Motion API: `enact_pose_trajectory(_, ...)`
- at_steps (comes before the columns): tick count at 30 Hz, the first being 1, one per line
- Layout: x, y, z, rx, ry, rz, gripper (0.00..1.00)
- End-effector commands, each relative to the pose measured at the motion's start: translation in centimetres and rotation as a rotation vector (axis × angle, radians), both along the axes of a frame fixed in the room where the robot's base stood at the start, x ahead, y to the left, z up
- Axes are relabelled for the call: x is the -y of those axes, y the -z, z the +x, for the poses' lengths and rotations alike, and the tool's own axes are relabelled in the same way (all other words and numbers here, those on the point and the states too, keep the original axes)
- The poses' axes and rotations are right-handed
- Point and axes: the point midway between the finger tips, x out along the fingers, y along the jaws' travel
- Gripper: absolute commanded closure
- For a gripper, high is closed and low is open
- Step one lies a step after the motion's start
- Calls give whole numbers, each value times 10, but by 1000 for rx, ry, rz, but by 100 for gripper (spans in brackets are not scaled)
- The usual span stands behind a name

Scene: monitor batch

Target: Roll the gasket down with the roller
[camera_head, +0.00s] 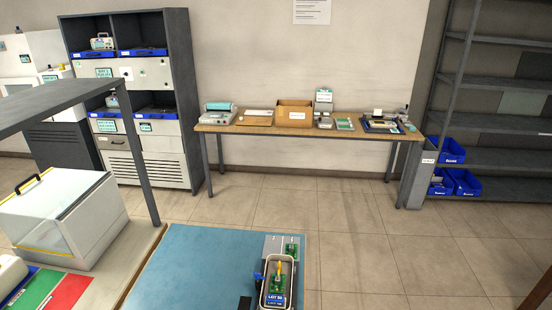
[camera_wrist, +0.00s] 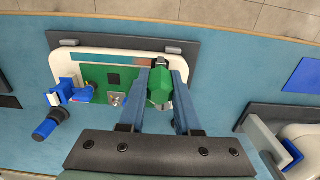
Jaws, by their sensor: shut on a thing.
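In the wrist view my gripper (camera_wrist: 161,82) is shut on a green faceted piece with a dark tip (camera_wrist: 159,90); it looks like the roller's handle, but no rolling part shows clearly. It is over the right part of a pale housing (camera_wrist: 66,58) that holds a green circuit board (camera_wrist: 96,74). I cannot tell whether the held piece touches the housing. No gasket can be made out. In the head view a pale-rimmed housing (camera_head: 265,297) with green and yellow parts stands at the bottom; my gripper cannot be made out there.
A blue and black fitting (camera_wrist: 47,124) sits at the housing's left side. Another pale housing (camera_wrist: 302,131) is at the right edge. A long table (camera_head: 262,129) with equipment stands by the far wall.

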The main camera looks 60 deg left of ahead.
Motion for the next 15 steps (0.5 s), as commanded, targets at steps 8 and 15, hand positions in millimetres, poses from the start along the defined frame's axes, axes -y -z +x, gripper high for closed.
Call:
enact_pose_trajectory(8,0,3,0,1,0,1,100)
enact_pose_trajectory(15,-9,3,8,3,-2,2,100)
